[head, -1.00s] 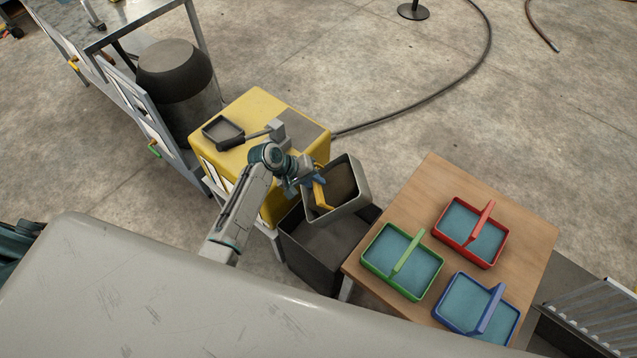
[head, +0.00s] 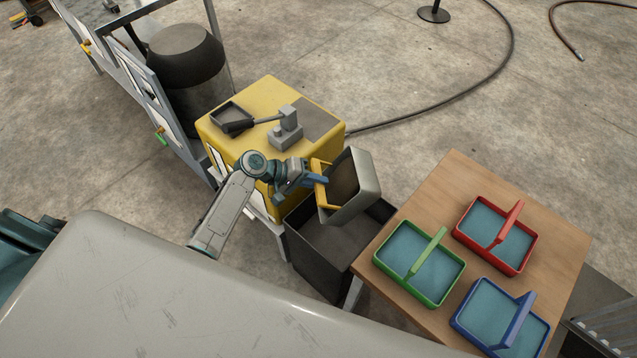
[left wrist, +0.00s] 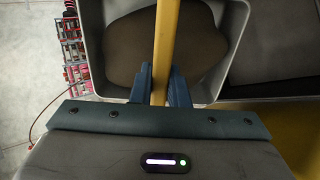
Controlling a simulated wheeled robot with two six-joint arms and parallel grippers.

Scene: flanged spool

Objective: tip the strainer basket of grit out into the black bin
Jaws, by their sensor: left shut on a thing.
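The strainer basket (head: 366,186) is a grey box with a yellow handle (head: 322,187) and brown grit (head: 343,187) inside. My left gripper (head: 318,180) is shut on the handle; the left wrist view shows the fingers (left wrist: 160,84) on either side of the yellow bar. The basket is tilted, its open side facing left toward my arm, and hangs above the black bin (head: 318,262). In the left wrist view the grit (left wrist: 190,50) lies as a brown mass in the basket. The bin's inside is partly hidden by the basket. My right gripper is not in view.
A yellow cabinet (head: 240,150) with a grey pan (head: 232,116) and a grey block device (head: 288,130) stands behind the bin. A wooden table (head: 455,180) at right holds green (head: 400,290), red (head: 495,259) and blue (head: 480,335) baskets.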

